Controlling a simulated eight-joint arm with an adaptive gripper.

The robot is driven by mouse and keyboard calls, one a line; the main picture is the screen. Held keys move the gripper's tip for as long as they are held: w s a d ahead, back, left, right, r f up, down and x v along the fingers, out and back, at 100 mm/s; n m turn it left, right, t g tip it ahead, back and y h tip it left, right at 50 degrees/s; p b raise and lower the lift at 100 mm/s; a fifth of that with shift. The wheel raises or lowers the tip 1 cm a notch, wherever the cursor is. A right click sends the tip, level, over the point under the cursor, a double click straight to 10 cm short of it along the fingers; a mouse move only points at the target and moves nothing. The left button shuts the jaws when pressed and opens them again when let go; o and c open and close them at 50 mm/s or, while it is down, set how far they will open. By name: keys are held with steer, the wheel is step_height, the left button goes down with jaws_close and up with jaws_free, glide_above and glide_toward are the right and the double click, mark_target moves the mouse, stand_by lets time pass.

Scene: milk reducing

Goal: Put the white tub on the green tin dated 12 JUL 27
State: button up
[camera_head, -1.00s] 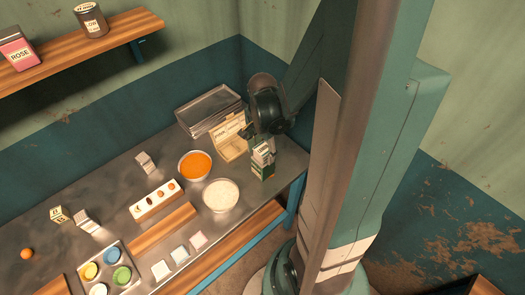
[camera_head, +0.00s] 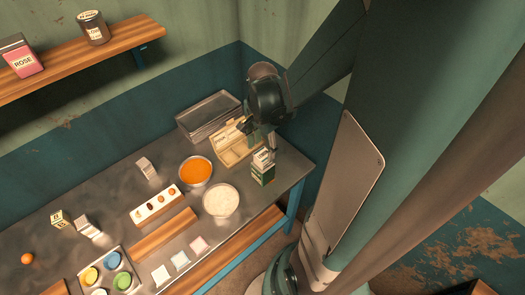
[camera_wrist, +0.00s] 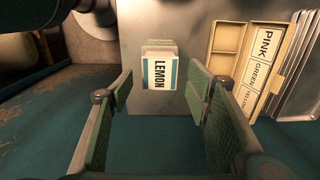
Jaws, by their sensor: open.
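The white tub (camera_head: 262,158), a small boxy container, sits on top of a green tin (camera_head: 263,176) near the table's right end. In the wrist view the tub (camera_wrist: 160,71) shows a label reading LEMON and a blue-green stripe. The tin's date is too small to read, and the tin is mostly hidden under the tub in the wrist view. My gripper (camera_wrist: 160,95) is open and empty. Its green-padded fingers stand wide apart, one to each side of the tub in the picture, with clear gaps and no visible contact.
A wooden box with PINK, GREEN and YELLOW labels (camera_wrist: 259,37) stands close by, with stacked metal trays (camera_head: 210,113) behind. A bowl of orange liquid (camera_head: 195,171) and a bowl of white stuff (camera_head: 220,200) are to the left. Cartons (camera_head: 147,168) stand farther left.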

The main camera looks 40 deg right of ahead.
mark_target(262, 155)
step_height(262, 155, up, 7)
steer(key=shift+f, duration=0.2)
stand_by(0.4)
steer(key=shift+a, duration=0.1)
stand_by(0.6)
steer(key=a+r+n+t, duration=0.3)
steer(key=a+r+n, duration=0.3)
steer(key=a+n, duration=0.3)
steer(key=a+r+n+t, duration=0.4)
steer(key=a+r+n, duration=0.3)
steer(key=a+n, duration=0.2)
steer(key=shift+s+a+r, duration=0.15)
steer(key=shift+a+r, duration=0.15)
steer(key=shift+a, duration=0.5)
